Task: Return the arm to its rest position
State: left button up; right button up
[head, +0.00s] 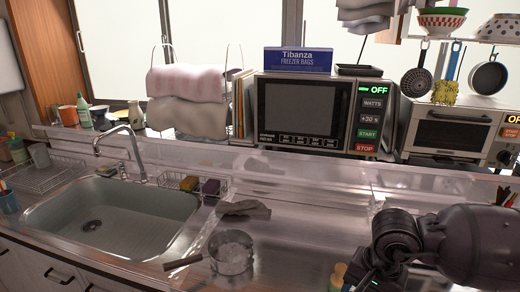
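My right arm (470,238) comes in from the right edge over the right end of the counter. Its black wrist (396,236) bends down toward the bottom edge, where a dark part with a small green light (374,282) shows. The fingertips of my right gripper are not visible, so I cannot tell whether it is open or shut or holds anything. My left arm and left gripper are not in view.
A clear pot (232,255) with a brown handle and a grey cloth (244,209) lie on the steel counter (310,225) left of my arm. A sink (115,222) is at left. A microwave (300,108) and toaster oven (450,130) stand behind.

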jog(key=w+a+r+m+t+y, duration=0.2)
jog(key=w+a+r+m+y, duration=0.1)
jog(key=a+r+m+y, duration=0.75)
jog(key=w+a+r+m+t+y, duration=0.25)
jog(key=a+r+m+y, duration=0.35)
jog(key=m, duration=0.7)
jog(key=w+d+f+m+t+h, duration=0.3)
jog(key=d+f+m+t, duration=0.25)
jog(key=m, duration=0.65)
jog(key=w+d+f+m+t+h, duration=0.35)
jog(key=f+m+t, duration=0.2)
jog(key=m, duration=0.55)
jog(key=s+d+f+m+h, duration=0.4)
jog(key=d+f+m+h, duration=0.25)
jog(key=f+m, duration=0.3)
jog(key=s+d+f+m+g+h, duration=0.2)
jog(key=s+d+f+m, duration=0.1)
jog(key=s+f, duration=0.6)
jog(key=s+d+f+m+g+h, duration=0.2)
jog(key=s+d+f+m+h, duration=0.1)
jog(key=s+f, duration=0.6)
jog(key=s+d+m, duration=0.1)
jog(key=s+d, duration=0.1)
jog(key=shift+s+d+f, duration=0.3)
jog(key=shift+s+f, duration=0.05)
